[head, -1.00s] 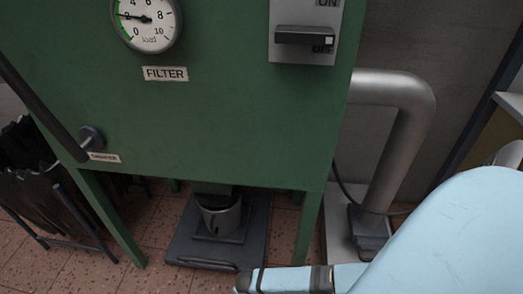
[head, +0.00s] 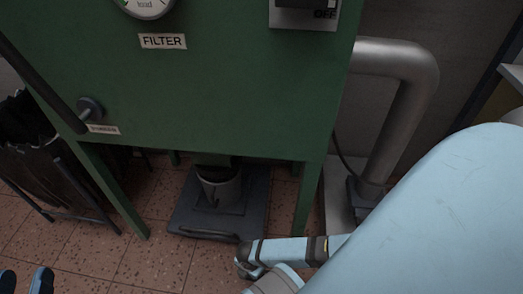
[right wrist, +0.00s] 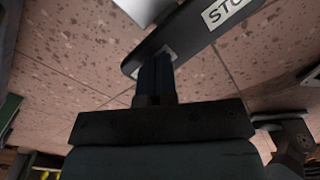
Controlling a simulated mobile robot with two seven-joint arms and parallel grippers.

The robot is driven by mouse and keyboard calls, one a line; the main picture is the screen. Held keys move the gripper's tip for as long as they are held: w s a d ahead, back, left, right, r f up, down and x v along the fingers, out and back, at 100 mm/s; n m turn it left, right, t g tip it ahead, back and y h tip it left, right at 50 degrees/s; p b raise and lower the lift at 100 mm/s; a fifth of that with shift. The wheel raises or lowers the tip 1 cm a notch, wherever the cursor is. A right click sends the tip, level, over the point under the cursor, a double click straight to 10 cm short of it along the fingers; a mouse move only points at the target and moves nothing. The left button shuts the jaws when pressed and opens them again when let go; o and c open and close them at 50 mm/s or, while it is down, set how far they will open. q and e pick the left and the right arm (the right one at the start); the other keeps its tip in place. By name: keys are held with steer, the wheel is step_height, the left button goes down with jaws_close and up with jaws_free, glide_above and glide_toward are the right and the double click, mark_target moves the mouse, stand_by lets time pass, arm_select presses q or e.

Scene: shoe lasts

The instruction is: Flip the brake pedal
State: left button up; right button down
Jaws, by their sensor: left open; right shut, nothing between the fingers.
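In the right wrist view a dark bar with a rounded end, likely the brake pedal (right wrist: 190,35), runs from the centre to the upper right. It carries a white label, cut off by the frame, that reads "STO". My right gripper (right wrist: 155,62) is shut and empty, its fingertips overlapping the bar's near end; I cannot tell whether they touch. The bar cannot be made out in the head view. There my right arm reaches low, and its gripper is not clearly visible. My left gripper (head: 25,280) is open and empty at the bottom left corner.
A green filter cabinet (head: 200,100) on legs fills the head view. A dark lever (head: 40,75) slants down its left side. A grey platform with a bin (head: 218,190) stands beneath. A metal pipe (head: 405,100) is at the right, a black bag (head: 35,150) at the left. Tiled floor is in front.

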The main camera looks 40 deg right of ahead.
steer(key=shift+f, duration=0.45)
stand_by(0.3)
steer(key=shift+r+p, duration=1)
step_height(320, 180, up, 2)
steer(key=shift+p, duration=1.05)
step_height(320, 180, up, 2)
steer(key=shift+p, duration=1.05)
steer(key=shift+r+p, duration=0.45)
steer(key=shift+p, duration=0.05)
arm_select(q)
steer(key=s+n, duration=0.1)
steer(key=s+d+n+g, duration=0.1)
steer(key=s+n, duration=0.1)
steer(key=n, duration=0.1)
steer(key=shift+d+r+g+y, duration=0.3)
steer(key=shift+d+r, duration=0.05)
arm_select(e)
steer(key=shift+r, duration=0.1)
